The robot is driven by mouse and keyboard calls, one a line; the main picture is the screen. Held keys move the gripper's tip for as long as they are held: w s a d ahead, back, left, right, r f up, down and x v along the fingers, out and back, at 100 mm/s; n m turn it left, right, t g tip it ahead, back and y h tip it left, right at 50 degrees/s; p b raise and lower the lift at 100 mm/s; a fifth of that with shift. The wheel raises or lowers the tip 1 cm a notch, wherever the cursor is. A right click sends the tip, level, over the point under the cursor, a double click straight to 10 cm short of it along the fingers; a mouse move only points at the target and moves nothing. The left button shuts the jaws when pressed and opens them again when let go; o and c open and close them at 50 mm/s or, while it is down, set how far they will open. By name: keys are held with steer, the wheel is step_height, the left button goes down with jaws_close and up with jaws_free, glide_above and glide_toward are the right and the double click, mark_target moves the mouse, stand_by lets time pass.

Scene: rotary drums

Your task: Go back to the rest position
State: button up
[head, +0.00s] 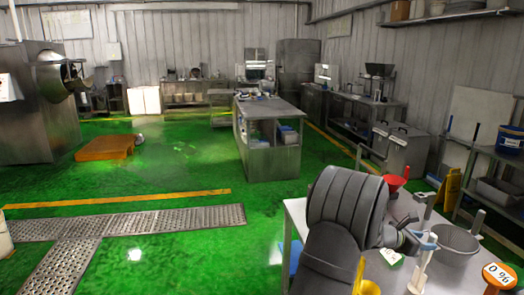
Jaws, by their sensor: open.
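My arm, in a dark ribbed cover, rises at the lower right of the head view and bends over a light metal table (296,213). My gripper (413,240) is at the end of the arm, small and partly hidden, just right of the dark cover. It is open and no held thing shows. It is close to a white and blue upright tool (424,262); I cannot tell whether they touch.
A steel workbench (270,108) stands mid-room. A steel drum machine (38,105) is at left. Green floor is open at centre left.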

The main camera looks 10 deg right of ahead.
mark_target(434, 235)
steer(key=v, duration=0.7)
steer(key=x, duration=1.1)
steer(key=shift+d, duration=0.3)
step_height(434, 235, up, 4)
steer(key=shift+a+f, duration=0.1)
steer(key=shift+f, duration=0.05)
steer(key=s+r+m+g, duration=0.1)
steer(key=s+r, duration=0.4)
steer(key=s, duration=0.3)
steer(key=s+r, duration=0.4)
steer(key=s, duration=0.4)
steer(key=s+a+r+m+g+y, duration=0.1)
steer(key=s+a+r+m+g, duration=0.15)
steer(key=s, duration=0.45)
steer(key=s+a+r+m+g, duration=0.1)
steer(key=s+a+r+g, duration=0.1)
steer(key=s+a, duration=0.3)
steer(key=s+a+r+m+g+y, duration=0.1)
steer(key=s+a+r+g, duration=0.1)
steer(key=s, duration=0.6)
steer(key=shift+m, duration=0.25)
steer(key=shift+s+a+f, duration=0.1)
steer(key=shift+s+f, duration=0.05)
steer(key=shift+f, duration=0.65)
steer(key=shift+s+a+f, duration=0.1)
steer(key=shift+s+f, duration=0.1)
steer(key=shift+f, duration=0.65)
steer(key=shift+s+f, duration=0.15)
steer(key=shift+f, duration=0.65)
